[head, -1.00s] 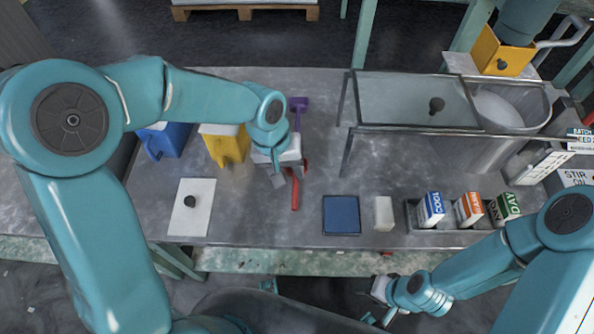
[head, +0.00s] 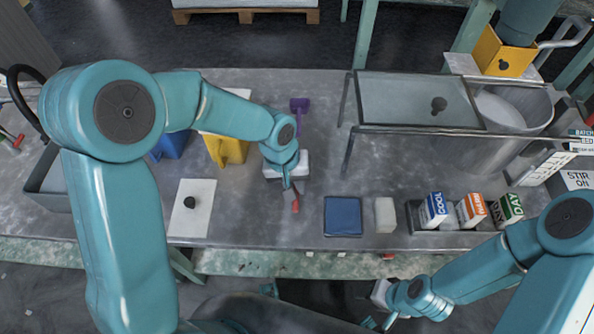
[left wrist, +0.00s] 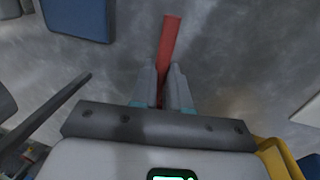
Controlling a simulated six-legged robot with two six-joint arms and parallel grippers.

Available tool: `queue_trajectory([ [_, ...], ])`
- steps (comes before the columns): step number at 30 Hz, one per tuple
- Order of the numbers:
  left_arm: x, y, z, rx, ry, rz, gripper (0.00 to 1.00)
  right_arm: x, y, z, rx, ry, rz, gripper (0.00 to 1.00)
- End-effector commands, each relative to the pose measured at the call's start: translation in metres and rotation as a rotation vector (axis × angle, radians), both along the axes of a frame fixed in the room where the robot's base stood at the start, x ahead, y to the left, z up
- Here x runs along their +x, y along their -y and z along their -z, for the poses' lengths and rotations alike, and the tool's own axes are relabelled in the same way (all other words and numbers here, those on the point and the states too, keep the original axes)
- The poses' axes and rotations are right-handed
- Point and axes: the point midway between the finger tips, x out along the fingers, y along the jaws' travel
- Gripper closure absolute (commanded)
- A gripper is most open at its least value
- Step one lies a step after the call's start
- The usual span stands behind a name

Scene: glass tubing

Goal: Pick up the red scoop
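The red scoop (head: 295,206) lies on the grey table, mostly hidden under my left gripper in the head view; its handle end shows. In the left wrist view its straight red handle (left wrist: 170,40) runs between the fingers and sticks out past them. My left gripper (head: 292,190) points down over the handle. In the left wrist view its fingers (left wrist: 162,78) are close on both sides of the handle, with no clear gap. The scoop's head is hidden. My right gripper (head: 379,320) is in front of the table, empty, its small fingers apart.
A blue pad (head: 343,216) and a white block (head: 385,215) lie right of the scoop. A purple scoop (head: 299,104) lies behind. A yellow container (head: 226,150) and a white board (head: 180,222) with a dark knob are left. A glass-topped stand (head: 410,98) is back right.

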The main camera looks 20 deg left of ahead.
Motion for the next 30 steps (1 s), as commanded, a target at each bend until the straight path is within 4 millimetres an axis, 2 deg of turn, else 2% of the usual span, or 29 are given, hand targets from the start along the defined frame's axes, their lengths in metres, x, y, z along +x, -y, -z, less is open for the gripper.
queue_trajectory([
  [8,0.0,0.0,-0.002,0.0,0.001,0.0,1.0,0.0,0.0,-0.001,0.0,0.0,0.0,0.47],
  [14,0.001,0.0,-0.02,-0.001,0.004,-0.001,1.0,0.0,0.0,-0.005,0.0,0.0,0.0,0.47],
  [17,0.001,0.0,-0.039,0.0,0.007,0.001,1.0,0.0,0.0,-0.009,0.0,0.0,0.0,0.47],
  [30,0.001,0.0,-0.146,-0.001,0.006,0.0,1.0,0.0,0.0,-0.028,0.0,0.0,0.0,0.47],
])
